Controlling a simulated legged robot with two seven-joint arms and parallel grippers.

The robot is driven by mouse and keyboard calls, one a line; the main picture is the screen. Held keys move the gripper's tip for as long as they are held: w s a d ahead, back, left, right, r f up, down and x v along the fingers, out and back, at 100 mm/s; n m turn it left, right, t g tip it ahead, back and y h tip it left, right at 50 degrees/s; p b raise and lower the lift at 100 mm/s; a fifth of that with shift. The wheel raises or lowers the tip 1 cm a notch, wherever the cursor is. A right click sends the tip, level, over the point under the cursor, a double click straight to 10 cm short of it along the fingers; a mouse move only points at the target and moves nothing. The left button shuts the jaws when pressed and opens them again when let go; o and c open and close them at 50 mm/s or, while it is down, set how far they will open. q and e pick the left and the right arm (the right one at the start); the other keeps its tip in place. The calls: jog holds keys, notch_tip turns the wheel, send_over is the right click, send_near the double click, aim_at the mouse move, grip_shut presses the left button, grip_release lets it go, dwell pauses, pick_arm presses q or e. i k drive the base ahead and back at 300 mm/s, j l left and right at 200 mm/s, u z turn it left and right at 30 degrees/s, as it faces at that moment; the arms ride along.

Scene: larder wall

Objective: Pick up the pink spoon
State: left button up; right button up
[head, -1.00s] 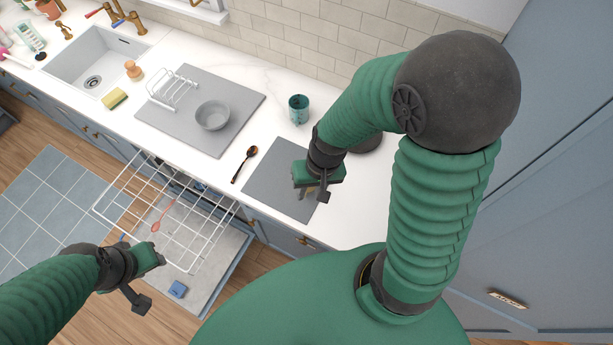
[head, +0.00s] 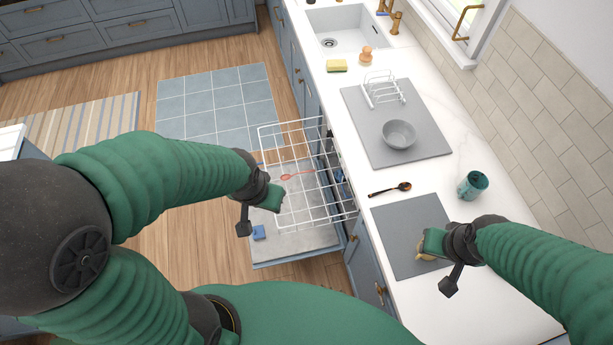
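The pink spoon (head: 298,175) shows among the white wires of the pulled-out dishwasher rack (head: 330,214). Its bowl end points left and its thin handle points right. I cannot tell whether it lies on the rack or below it. My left gripper (head: 258,211) is just left of the rack, below and left of the spoon in the picture and apart from it. I cannot make out the finger gap of either gripper.
The counter holds a dark spoon (head: 390,189), a teal cup (head: 473,185), and a grey bowl (head: 399,134) with a white rack (head: 383,89) on a drying mat (head: 363,122). Open floor lies left.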

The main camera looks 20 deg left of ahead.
aim_at(285, 178)
jog(key=i+j+u, duration=0.1)
jog(key=u, duration=0.3)
jog(key=i+u, duration=0.45)
jog(key=u, duration=0.3)
jog(key=i+l+u, duration=0.1)
jog(key=u, duration=0.25)
jog(key=i+l, duration=0.05)
jog(key=i, duration=0.05)
